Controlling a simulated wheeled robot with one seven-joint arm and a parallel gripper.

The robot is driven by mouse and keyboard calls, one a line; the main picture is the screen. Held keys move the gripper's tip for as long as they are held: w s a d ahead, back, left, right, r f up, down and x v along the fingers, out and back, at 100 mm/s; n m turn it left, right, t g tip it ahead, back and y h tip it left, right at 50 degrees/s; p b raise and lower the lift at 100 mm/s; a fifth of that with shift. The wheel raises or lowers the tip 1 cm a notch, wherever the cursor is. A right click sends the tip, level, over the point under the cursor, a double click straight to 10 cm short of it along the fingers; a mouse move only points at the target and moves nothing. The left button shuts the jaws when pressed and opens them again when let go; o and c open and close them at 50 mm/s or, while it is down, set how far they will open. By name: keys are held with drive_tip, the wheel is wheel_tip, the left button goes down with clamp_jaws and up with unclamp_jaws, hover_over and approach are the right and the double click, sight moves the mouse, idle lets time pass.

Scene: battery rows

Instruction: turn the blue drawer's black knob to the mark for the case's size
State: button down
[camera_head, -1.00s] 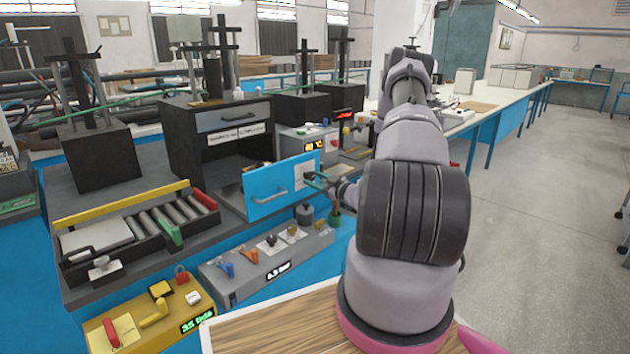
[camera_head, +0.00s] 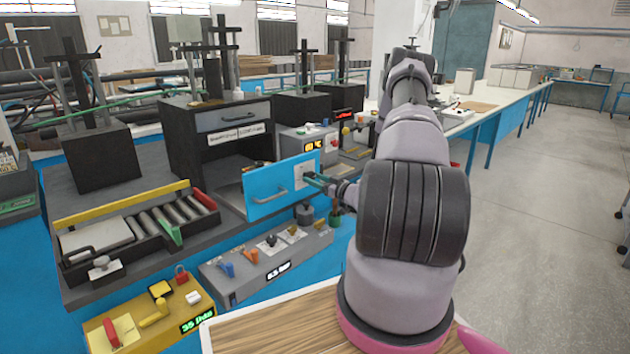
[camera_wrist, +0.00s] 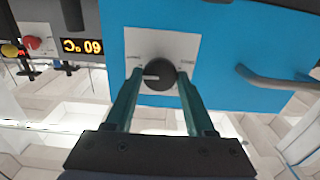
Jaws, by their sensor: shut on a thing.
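The blue drawer front (camera_head: 265,200) stands out from the dark cabinet, with a grey bar handle. A white plate (camera_head: 304,172) is on its right part. In the wrist view, the round black knob (camera_wrist: 155,77) sits on that white plate (camera_wrist: 165,45), and its pale pointer line points left in the picture. Small marks on the plate are too blurred to read. My gripper (camera_wrist: 160,80) has its two green fingers shut on either side of the knob. In the head view, my gripper (camera_head: 311,178) reaches the plate from the right and hides the knob. I cannot make out the case.
The drawer handle (camera_wrist: 275,78) is right of my gripper in the wrist view. A grey box with a lit display (camera_head: 312,145) stands behind the drawer. A grey control panel (camera_head: 268,262) with levers lies below it, and a yellow panel (camera_head: 150,325) at front left.

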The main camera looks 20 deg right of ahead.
drive_tip(key=shift+s+f, duration=0.1)
drive_tip(key=shift+f, duration=0.05)
drive_tip(key=shift+c, duration=1.2)
unclamp_jaws()
drive_tip(key=v, duration=1)
drive_tip(key=shift+s+d, duration=0.2)
drive_tip(key=shift+s, duration=0.15)
